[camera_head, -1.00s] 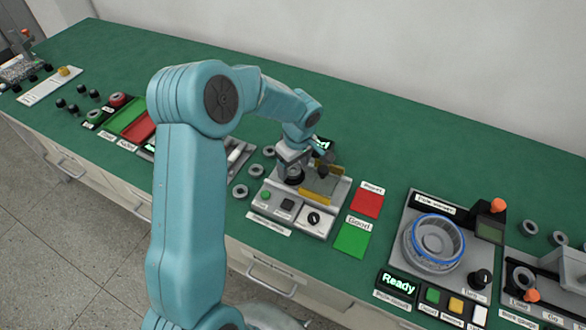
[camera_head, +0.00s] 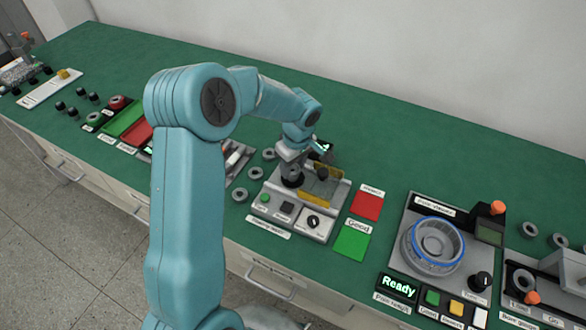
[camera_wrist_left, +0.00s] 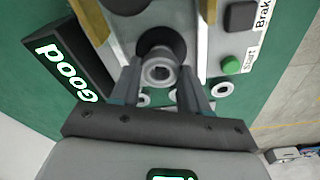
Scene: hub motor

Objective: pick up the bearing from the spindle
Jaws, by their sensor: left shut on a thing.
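The bearing (camera_wrist_left: 159,72) is a small light grey ring between the two fingers of my left gripper (camera_wrist_left: 160,82) in the left wrist view. My left gripper (camera_head: 291,165) is shut on it over the bearing tester in the head view, where the fingers mostly hide the ring. The dark round spindle (camera_wrist_left: 163,42) shows right behind the ring in the wrist view; it also stands below the gripper in the head view (camera_head: 292,179). I cannot tell whether the ring is clear of the spindle. My right gripper is not in view.
The tester base (camera_head: 314,222) has a green button, a dark button and a knob. A red pad (camera_head: 367,205) and a green "Good" pad (camera_head: 351,241) lie to its right. Several loose rings (camera_head: 240,195) lie to its left. A round fixture (camera_head: 434,245) stands further right.

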